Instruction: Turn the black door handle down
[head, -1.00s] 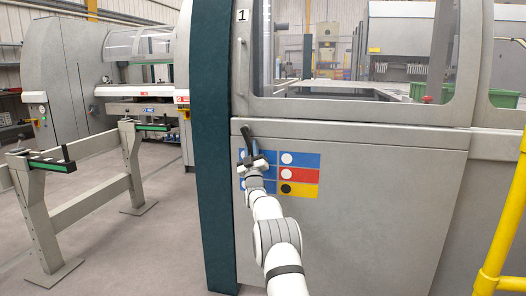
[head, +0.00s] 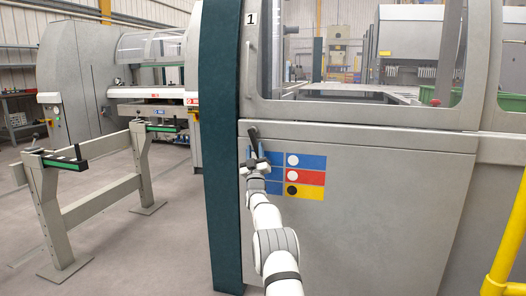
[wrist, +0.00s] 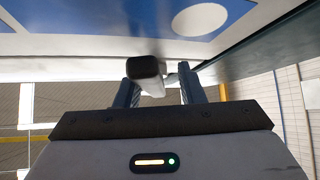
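The black door handle (head: 254,138) is on the grey door panel, close to its left edge by the dark green column. It slants steeply down in the head view, its lower end at my gripper (head: 255,162). In the wrist view, the handle's dark blunt end (wrist: 145,67) shows between and just beyond the fingers of my gripper (wrist: 158,78). The fingers are spread apart with a gap around the handle. Whether either finger touches it I cannot tell. My gripper hides part of the blue labels behind it.
Blue, red and yellow labels (head: 305,175) are on the door panel right of my gripper. The dark green column (head: 222,150) stands just left. A yellow rail (head: 508,235) is at the right, and a grey support frame (head: 95,205) on the floor at the left.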

